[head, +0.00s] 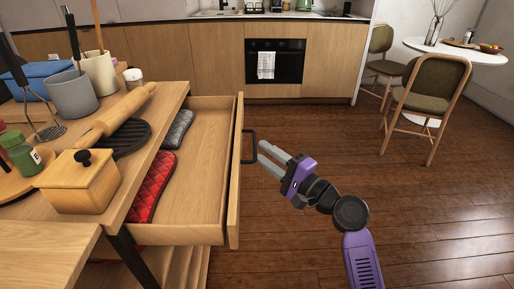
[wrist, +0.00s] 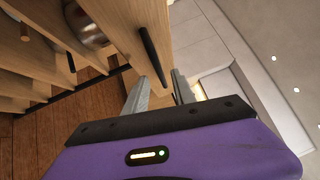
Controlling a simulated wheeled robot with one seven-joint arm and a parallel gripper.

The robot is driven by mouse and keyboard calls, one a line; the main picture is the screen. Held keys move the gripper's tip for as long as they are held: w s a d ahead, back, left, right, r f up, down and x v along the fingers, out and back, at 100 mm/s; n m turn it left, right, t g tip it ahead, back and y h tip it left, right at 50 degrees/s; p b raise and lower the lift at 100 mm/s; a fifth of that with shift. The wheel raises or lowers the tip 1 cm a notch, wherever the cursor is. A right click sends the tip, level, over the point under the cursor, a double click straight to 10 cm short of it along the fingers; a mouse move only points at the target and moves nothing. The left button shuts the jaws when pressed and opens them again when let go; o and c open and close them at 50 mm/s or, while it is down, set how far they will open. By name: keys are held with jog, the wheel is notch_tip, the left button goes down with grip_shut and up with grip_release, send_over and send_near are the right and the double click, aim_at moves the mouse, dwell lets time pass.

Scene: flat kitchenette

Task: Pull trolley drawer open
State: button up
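The trolley drawer (head: 198,180) is pulled well out to the right of the wooden trolley (head: 165,105). A red quilted mitt (head: 152,185) and a grey cloth (head: 178,129) lie inside it. Its black handle (head: 250,147) is on the drawer front (head: 236,180). The handle also shows in the wrist view (wrist: 152,55), just beyond my fingertips. My gripper (head: 262,151) is right of the handle with its fingers pointing at it. In the wrist view my gripper (wrist: 160,78) has its two fingers apart with nothing held between them.
On the trolley top are a wooden box (head: 78,183), a rolling pin (head: 122,112), a green jar (head: 20,154) and utensil pots (head: 72,95). Open wooden floor (head: 320,130) lies to the right. Chairs (head: 428,90) and a white table (head: 460,50) stand at the back right.

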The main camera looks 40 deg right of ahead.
jog(key=shift+v, duration=1.7)
jog(key=s+f+n+g+h, duration=0.2)
jog(key=s+f+n+h, duration=0.3)
jog(key=s+h, duration=0.4)
jog(key=s+a+f+n+g+y, duration=0.1)
jog(key=s+a+f+n+y, duration=0.15)
jog(key=s+a+n, duration=0.75)
jog(key=s+a+f+n+g+y, duration=0.3)
jog(key=s+a, duration=0.4)
jog(key=s, duration=1)
notch_tip(320, 180, up, 19)
jog(key=t+p, duration=0.1)
jog(key=p, duration=1.6)
jog(key=shift+d+f, duration=0.2)
jog(key=shift+d, duration=0.05)
